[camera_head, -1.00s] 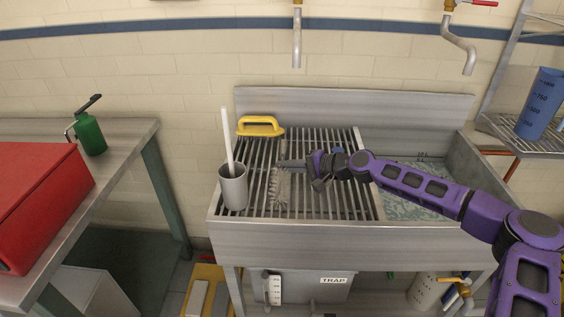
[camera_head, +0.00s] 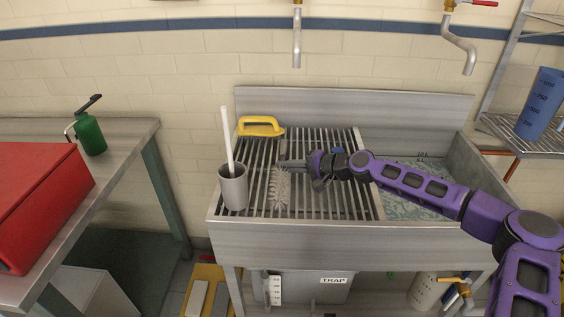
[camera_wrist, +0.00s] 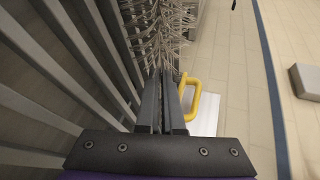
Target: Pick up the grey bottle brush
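The grey bottle brush (camera_head: 280,188) is over the slatted drainer on the left side of the sink, its pale bristles pointing towards the front edge. In the wrist view its bristles (camera_wrist: 165,30) spread just beyond and around my fingertips. My gripper (camera_head: 285,163) reaches in from the right at the brush's rear end. In the wrist view my gripper's fingers (camera_wrist: 162,80) are close together with only a narrow gap, apparently shut on the brush's thin handle. The grip point itself is mostly hidden by the fingers and bristles.
A grey cup (camera_head: 233,190) holding a white-handled tool stands left of the brush. A yellow-handled item (camera_head: 260,126) lies at the drainer's back left and also shows in the wrist view (camera_wrist: 193,98). The sink basin (camera_head: 410,205) is to the right. Taps hang above.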

